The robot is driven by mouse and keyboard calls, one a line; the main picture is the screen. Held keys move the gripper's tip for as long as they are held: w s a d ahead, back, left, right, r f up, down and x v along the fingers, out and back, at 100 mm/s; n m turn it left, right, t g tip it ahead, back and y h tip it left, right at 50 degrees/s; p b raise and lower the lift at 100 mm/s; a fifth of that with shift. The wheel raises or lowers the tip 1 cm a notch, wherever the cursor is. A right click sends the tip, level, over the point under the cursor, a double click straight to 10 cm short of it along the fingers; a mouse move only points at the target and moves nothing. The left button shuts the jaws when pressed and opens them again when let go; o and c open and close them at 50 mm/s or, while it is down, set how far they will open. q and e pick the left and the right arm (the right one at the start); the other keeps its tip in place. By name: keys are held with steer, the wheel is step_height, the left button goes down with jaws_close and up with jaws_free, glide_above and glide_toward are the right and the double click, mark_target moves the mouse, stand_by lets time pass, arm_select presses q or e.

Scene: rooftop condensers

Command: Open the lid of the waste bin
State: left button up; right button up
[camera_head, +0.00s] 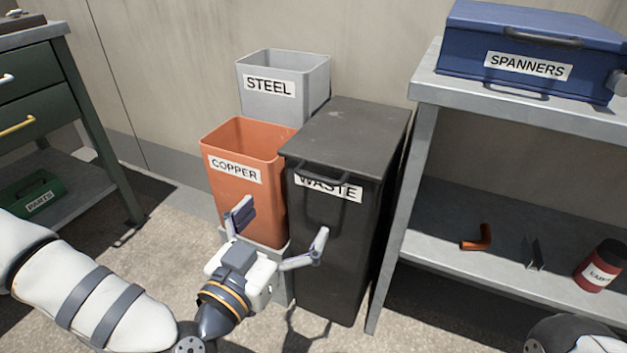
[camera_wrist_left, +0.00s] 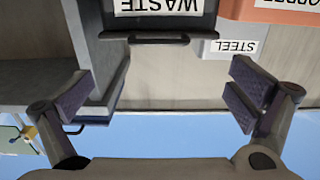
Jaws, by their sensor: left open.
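The black waste bin (camera_head: 335,250) stands on the ground with its flat dark lid (camera_head: 350,128) shut. A black bar handle (camera_head: 326,182) sits at the lid's front edge, partly over the WASTE label. In the left wrist view, which is upside down, the handle (camera_wrist_left: 145,39) shows beside the label (camera_wrist_left: 160,5). My left gripper (camera_head: 280,230) is open and empty, in front of the copper and waste bins and lower in the picture than the handle. In the left wrist view its fingers (camera_wrist_left: 160,95) are spread wide, apart from the handle. My right gripper is not in view.
The orange copper bin (camera_head: 245,195) and grey steel bin (camera_head: 285,80) stand left of and behind the waste bin. A grey shelf bench (camera_head: 425,90) with a blue spanners box (camera_head: 530,45) stands close on the right. A green drawer unit (camera_head: 35,100) is at far left.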

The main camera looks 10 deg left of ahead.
mark_target(316, 179)
arm_select(q)
steer(key=b+x, duration=0.3)
steer(key=x, duration=0.8)
steer(key=shift+w+d+f, duration=0.1)
steer(key=shift+w+d, duration=0.15)
steer(key=shift+w, duration=0.2)
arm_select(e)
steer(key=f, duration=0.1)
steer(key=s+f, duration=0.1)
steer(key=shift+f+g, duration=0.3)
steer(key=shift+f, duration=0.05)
